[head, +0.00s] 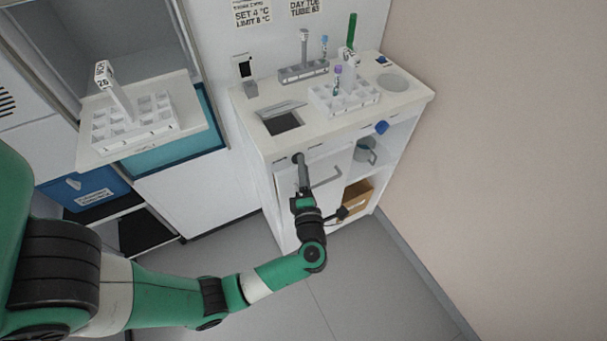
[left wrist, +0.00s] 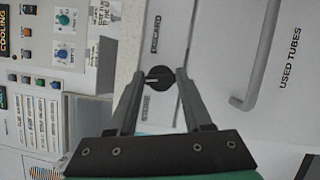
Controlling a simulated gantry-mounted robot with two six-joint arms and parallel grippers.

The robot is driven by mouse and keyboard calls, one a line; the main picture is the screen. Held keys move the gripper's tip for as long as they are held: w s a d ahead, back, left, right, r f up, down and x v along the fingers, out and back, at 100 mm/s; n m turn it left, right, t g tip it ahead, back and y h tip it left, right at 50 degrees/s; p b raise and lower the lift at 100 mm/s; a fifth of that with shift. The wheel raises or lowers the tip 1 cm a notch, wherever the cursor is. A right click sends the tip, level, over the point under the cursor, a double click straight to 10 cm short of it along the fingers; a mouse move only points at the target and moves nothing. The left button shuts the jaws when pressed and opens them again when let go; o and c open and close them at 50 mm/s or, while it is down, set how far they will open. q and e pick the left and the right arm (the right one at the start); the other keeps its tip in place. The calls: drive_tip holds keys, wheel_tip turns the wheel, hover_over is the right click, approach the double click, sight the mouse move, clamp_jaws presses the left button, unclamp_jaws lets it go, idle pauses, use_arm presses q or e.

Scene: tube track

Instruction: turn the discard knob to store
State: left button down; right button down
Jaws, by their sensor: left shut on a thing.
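The discard knob (left wrist: 160,78) is a small dark round knob with a white pointer mark, on the white cabinet front in the left wrist view. Its pointer mark lies towards the left of that picture. The word DISCARD is printed above it and STORE below it there. My left gripper (left wrist: 160,75) has one finger on each side of the knob and is shut on it. In the head view my left gripper (head: 299,158) reaches the cabinet front just under the counter edge and hides the knob. My right gripper is in neither view.
A door handle (left wrist: 262,70) stands out right of the knob. A white tray rack (head: 150,123) stands at left.

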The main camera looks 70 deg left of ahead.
use_arm(q)
drive_tip(key=n+b, duration=0.1)
drive_tip(key=b, duration=0.1)
drive_tip(key=n+y+b, duration=0.1)
drive_tip(key=n+b, duration=0.1)
drive_tip(key=shift+f+n, duration=0.3)
drive_tip(key=shift+f, duration=0.05)
drive_tip(key=shift+r+n+g+y+b, duration=0.25)
drive_tip(key=shift+n+g+y+b, duration=0.25)
drive_tip(key=shift+n+b, duration=0.75)
drive_tip(key=shift+c, duration=1.6)
unclamp_jaws()
drive_tip(key=p+v, duration=0.1)
drive_tip(key=v, duration=1)
drive_tip(key=shift+d+f+p, duration=0.2)
drive_tip(key=shift+d+p, duration=0.05)
drive_tip(key=shift+p, duration=0.15)
